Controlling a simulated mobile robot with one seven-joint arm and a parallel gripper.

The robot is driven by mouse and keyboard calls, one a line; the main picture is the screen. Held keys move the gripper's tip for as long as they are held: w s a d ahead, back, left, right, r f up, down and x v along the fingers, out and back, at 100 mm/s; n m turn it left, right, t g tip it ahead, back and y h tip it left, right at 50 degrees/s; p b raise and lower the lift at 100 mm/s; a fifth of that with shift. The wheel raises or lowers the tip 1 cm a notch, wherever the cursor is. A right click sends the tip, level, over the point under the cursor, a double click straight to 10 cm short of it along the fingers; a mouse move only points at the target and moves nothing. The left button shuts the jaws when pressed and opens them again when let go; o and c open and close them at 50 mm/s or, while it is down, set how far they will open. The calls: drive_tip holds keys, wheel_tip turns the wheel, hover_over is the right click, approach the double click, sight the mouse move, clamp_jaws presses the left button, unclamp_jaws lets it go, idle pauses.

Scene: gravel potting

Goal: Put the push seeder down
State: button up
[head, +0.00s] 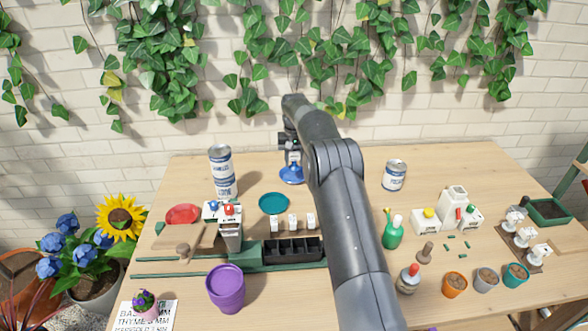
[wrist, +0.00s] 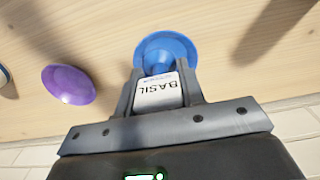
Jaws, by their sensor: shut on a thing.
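In the head view a teal dish (head: 273,203) lies in front, a tall can (head: 222,172) stands left and a shorter can (head: 395,175) right. The black cell tray (head: 293,250) is nearer.

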sight(294, 165)
drive_tip(key=shift+f, duration=2.05)
drive_tip(key=shift+f, duration=0.35)
drive_tip(key=o, duration=1)
